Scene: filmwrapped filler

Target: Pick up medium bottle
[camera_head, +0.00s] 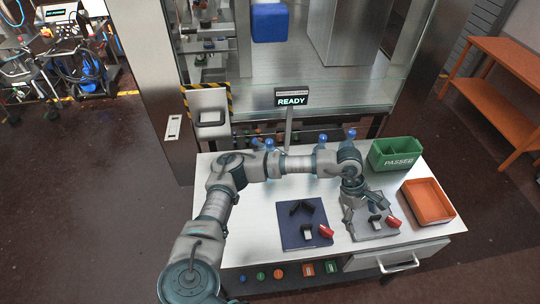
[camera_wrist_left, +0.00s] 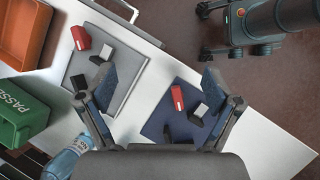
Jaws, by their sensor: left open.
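Bottles with blue caps stand along the back of the white table in the head view: a left bottle (camera_head: 269,144), a middle bottle (camera_head: 321,141) and a right bottle (camera_head: 351,134). My left arm partly hides them, and I cannot tell which is the medium one. A pale blue bottle (camera_wrist_left: 66,160) also shows at the lower left of the wrist view, outside my fingers. My left gripper (camera_head: 365,206) is open and empty, pointing down above the grey mat, in front of the bottles. In the wrist view its fingers (camera_wrist_left: 158,92) are spread wide. My right gripper is not in view.
The grey mat (camera_head: 367,233) and the dark blue mat (camera_head: 292,233) hold small black, white and red parts. A green bin (camera_head: 385,160) and an orange tray (camera_head: 428,202) stand at the table's right. A READY sign (camera_head: 291,100) stands behind the table, before a glass-fronted cabinet.

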